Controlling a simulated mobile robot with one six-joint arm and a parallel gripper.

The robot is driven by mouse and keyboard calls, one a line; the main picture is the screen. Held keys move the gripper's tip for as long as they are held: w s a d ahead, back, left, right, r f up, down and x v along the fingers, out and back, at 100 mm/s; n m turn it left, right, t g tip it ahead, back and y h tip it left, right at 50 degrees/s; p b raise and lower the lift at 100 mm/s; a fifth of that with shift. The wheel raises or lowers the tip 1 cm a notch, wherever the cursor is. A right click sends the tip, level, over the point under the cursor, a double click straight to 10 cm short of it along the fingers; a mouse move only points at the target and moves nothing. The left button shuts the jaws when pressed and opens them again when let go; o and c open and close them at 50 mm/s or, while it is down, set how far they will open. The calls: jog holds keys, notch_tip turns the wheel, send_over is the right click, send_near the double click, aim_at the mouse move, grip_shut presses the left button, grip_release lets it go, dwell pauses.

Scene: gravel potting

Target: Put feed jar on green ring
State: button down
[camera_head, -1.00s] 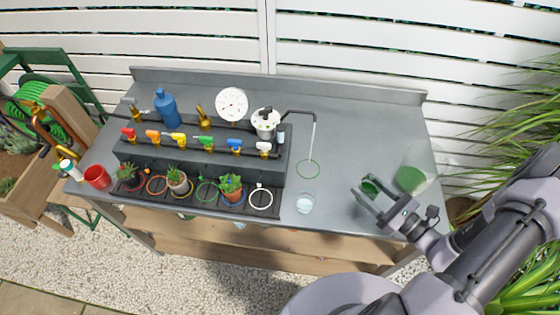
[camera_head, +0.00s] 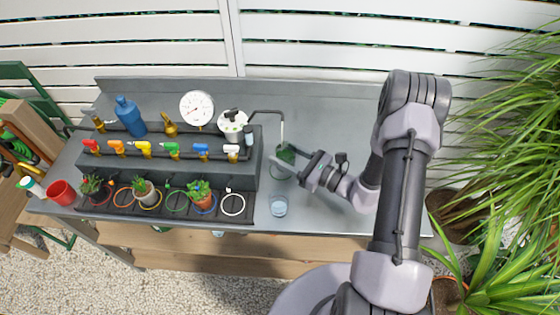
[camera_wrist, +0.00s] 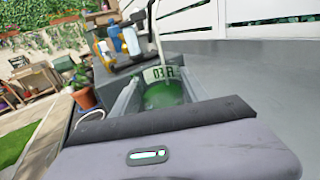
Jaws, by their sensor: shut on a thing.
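The feed jar (camera_head: 287,152) holds green liquid and is between the fingers of my gripper (camera_head: 288,161). In the wrist view the feed jar (camera_wrist: 166,92) looks upright, with a pale label and dark lettering, and my gripper (camera_wrist: 165,100) is shut on it. I cannot tell whether the jar's base touches the bench.
A clear glass (camera_head: 278,206) stands near the front edge. Left are a valve block (camera_head: 160,160) and potted plants (camera_head: 200,192) on a tray with coloured rings. The back right bench is free.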

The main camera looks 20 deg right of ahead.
jog(key=shift+x, duration=0.8)
notch_tip(320, 180, down, 4)
jog(key=shift+r+b, duration=0.1)
jog(key=shift+b, duration=0.95)
jog(key=shift+r, duration=0.15)
jog(key=c, duration=0.6)
grip_release()
